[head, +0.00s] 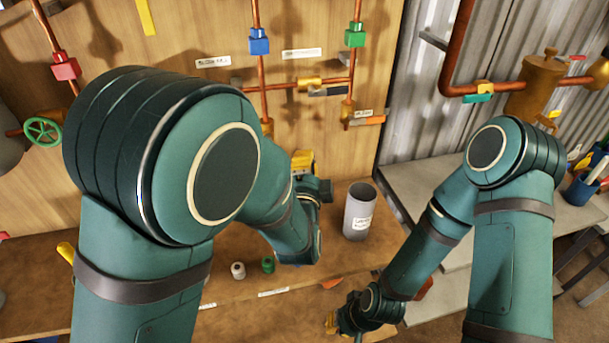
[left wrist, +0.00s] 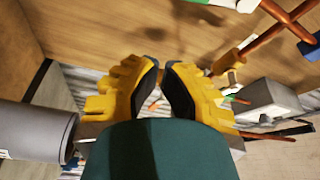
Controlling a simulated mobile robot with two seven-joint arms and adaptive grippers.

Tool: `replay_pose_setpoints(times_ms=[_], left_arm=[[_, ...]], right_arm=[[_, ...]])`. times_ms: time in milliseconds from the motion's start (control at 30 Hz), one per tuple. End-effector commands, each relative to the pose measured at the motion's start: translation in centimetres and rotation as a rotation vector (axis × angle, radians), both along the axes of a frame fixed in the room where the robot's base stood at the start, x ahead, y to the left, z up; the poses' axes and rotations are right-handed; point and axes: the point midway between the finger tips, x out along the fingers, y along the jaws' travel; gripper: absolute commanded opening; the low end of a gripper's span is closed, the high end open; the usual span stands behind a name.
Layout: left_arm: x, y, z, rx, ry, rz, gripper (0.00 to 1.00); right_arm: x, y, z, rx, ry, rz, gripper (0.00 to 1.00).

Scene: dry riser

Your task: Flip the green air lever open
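A flat green lever (head: 478,98) sits under a brass fitting on the copper pipe at the upper right. A green block (head: 355,35) is on a vertical pipe on the wooden board; I cannot tell which is the air lever. My left gripper (head: 303,162) is in front of the board's lower part, mostly hidden by my arm and well left of the flat lever. In the left wrist view its yellow fingers (left wrist: 161,66) have tips close together, with nothing seen between them. My right gripper (head: 332,322) is low at the bench's front edge; its fingers are barely visible.
A grey canister (head: 358,212) stands on the wooden bench right of my left gripper. A white spool (head: 238,270) and a green spool (head: 268,265) stand nearby. An orange handle (head: 370,120) juts from the board. A brass tank (head: 535,92) stands before the corrugated wall.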

Motion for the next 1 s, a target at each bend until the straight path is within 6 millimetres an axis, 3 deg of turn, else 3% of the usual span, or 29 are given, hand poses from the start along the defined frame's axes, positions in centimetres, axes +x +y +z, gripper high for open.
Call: replay_pose_setpoints(times_ms=[200, 500, 1000], left_arm=[[3.4, -0.2, 0.2, 0.000, 0.000, 0.002, 0.00], [2.5, 3.0, -0.7, 0.000, 0.001, 0.000, 0.00], [2.3, 3.9, -0.9, 0.034, 0.008, 0.001, 0.00]], right_arm=[[0.0, 0.0, -0.1, 0.000, 0.001, 0.000, 0.00], [-0.1, 0.0, -0.5, 0.000, 0.002, 0.002, 0.00], [-0.1, 0.0, -0.3, 0.000, 0.002, 0.002, 0.00]])
